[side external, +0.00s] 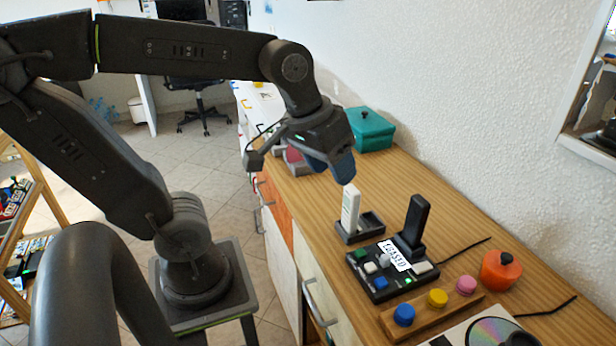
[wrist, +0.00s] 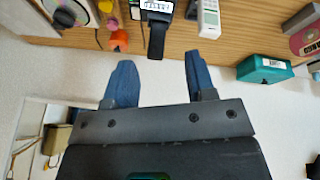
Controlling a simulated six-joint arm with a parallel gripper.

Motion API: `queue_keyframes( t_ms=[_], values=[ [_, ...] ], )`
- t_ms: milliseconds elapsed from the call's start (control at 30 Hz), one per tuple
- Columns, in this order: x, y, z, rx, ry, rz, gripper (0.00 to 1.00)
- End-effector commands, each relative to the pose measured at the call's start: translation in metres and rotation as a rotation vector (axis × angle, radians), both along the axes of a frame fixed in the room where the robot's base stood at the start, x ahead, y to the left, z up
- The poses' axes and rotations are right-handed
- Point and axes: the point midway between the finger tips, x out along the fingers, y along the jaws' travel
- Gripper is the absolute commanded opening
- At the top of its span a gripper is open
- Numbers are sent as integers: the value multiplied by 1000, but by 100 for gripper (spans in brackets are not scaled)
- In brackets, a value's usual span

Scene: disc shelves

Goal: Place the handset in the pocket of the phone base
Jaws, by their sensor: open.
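A white handset (side external: 351,208) stands upright in a small black cradle (side external: 345,236), which has an open recess beside it. The handset also shows at the top of the wrist view (wrist: 209,20), with its screen and keys visible. A black handset-like piece (side external: 416,222) stands upright at the back of a black base with coloured buttons and a white label (side external: 380,284). It also shows in the wrist view (wrist: 157,38). My gripper (side external: 336,166) is open and empty, above and behind the white handset. Its blue fingers (wrist: 160,80) are apart with nothing between them.
A teal lidded box (side external: 371,130) stands behind, near the wall. An orange round pot (side external: 500,270) is at the right. A wooden strip with blue, yellow and pink knobs (side external: 435,312) lies in front. A disc (side external: 494,333) lies at the near edge. Cables run along the back.

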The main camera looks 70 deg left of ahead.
Motion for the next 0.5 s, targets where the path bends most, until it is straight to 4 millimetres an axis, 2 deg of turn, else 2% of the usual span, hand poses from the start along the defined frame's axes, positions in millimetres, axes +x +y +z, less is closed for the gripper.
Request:
queue_keyframes(
  t_ms=[33, 200, 500],
  values=[
    [-14, -1, -3, 45, -38, -73, 51],
    [-36, 1, -15, 151, -104, -229, 51],
    [-40, 1, -17, 175, -115, -264, 51]
  ],
)
